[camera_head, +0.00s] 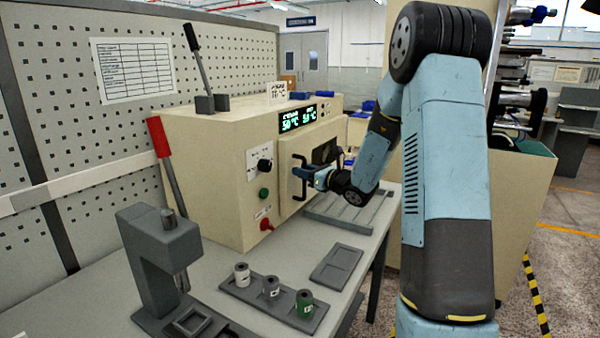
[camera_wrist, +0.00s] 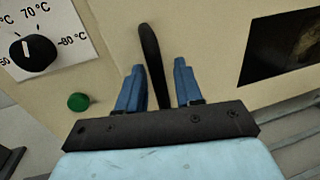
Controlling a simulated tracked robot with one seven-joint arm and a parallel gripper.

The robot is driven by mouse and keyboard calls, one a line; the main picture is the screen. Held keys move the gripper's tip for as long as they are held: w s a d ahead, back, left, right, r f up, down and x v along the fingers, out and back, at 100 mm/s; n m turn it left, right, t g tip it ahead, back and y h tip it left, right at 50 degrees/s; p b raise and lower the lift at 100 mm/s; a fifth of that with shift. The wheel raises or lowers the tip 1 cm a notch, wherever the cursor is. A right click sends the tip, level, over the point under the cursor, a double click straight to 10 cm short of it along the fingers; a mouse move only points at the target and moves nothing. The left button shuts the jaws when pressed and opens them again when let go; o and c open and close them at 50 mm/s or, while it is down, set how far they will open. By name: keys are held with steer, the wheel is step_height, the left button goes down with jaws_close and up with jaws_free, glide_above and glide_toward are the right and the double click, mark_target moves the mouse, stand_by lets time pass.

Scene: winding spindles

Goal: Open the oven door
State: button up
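The oven (camera_head: 225,165) is a cream box on the bench, with a green display above its front. Its door (camera_head: 290,152) looks shut, flush with the front face, and has a dark window that also shows in the wrist view (camera_wrist: 283,45). A black upright door handle (camera_wrist: 150,52) stands between the two blue fingers of my gripper (camera_wrist: 159,75). The fingers are apart, with a visible gap between the handle and the right finger. In the head view my gripper (camera_head: 314,178) is at the handle, and part of the handle is hidden behind it.
A slatted grey tray (camera_head: 345,208) lies below the door. Several spindles in a holder (camera_head: 255,295) and a grey press (camera_head: 150,250) stand on the near bench.

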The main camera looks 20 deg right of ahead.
jaws_close()
stand_by(0.4)
